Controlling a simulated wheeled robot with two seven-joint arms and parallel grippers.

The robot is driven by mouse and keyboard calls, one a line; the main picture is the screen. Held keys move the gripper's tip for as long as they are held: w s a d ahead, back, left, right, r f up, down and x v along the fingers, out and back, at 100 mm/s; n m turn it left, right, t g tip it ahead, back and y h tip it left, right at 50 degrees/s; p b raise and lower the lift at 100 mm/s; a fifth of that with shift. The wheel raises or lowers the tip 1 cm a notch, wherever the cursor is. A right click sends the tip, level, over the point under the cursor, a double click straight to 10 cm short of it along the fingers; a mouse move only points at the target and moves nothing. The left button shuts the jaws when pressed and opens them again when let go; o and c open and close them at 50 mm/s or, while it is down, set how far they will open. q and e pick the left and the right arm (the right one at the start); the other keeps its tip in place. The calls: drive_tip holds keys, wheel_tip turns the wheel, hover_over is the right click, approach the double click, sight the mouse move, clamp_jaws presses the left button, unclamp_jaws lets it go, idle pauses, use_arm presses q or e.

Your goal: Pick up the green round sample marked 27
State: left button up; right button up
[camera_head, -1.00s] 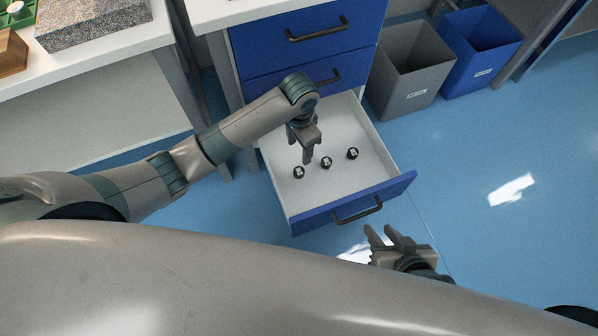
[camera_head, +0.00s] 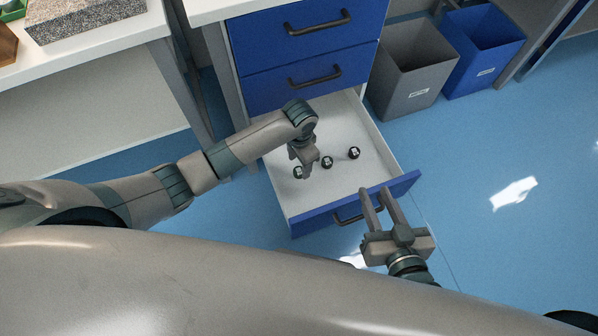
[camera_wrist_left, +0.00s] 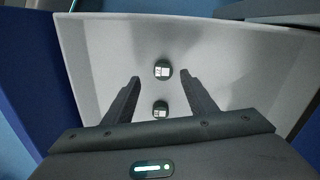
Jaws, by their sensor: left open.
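Three small dark round samples lie in a row in the open white drawer (camera_head: 350,124): a left one (camera_head: 298,172), a middle one (camera_head: 327,162) and a right one (camera_head: 354,153). Each has a white label, but I cannot read the numbers or make out a green colour. My left gripper (camera_head: 306,174) points down into the drawer beside the left sample. In the left wrist view, its open fingers (camera_wrist_left: 161,78) are apart, with one sample (camera_wrist_left: 162,70) near the tips and another (camera_wrist_left: 159,109) further back in the gap. My right gripper (camera_head: 376,194) is open and empty at the drawer front.
The drawer's blue front (camera_head: 315,217) and side walls surround the samples. Closed blue drawers (camera_head: 310,76) stand behind. A grey bin (camera_head: 408,75) and a blue bin (camera_head: 480,50) are at the right. A grey stone block (camera_head: 80,15) sits on the left table.

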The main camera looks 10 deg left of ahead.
sight(299, 171)
use_arm(q)
drive_tip(key=shift+f, duration=0.1)
drive_tip(key=shift+f, duration=0.15)
drive_tip(key=f, duration=0.1)
drive_tip(key=f+b, duration=0.2)
drive_tip(key=f, duration=0.1)
drive_tip(key=shift+w+a, duration=0.1)
drive_tip(key=shift+w, duration=0.2)
drive_tip(key=shift+f, duration=0.35)
use_arm(e)
wheel_tip(299, 171, up, 7)
drive_tip(key=w+a+t+y, duration=0.1)
drive_tip(key=t, duration=0.3)
drive_tip(key=shift+a+r+t+y, duration=0.2)
drive_tip(key=shift+a+t+y, duration=0.1)
drive_tip(key=shift+a, duration=0.1)
use_arm(q)
drive_tip(key=c, duration=1.1)
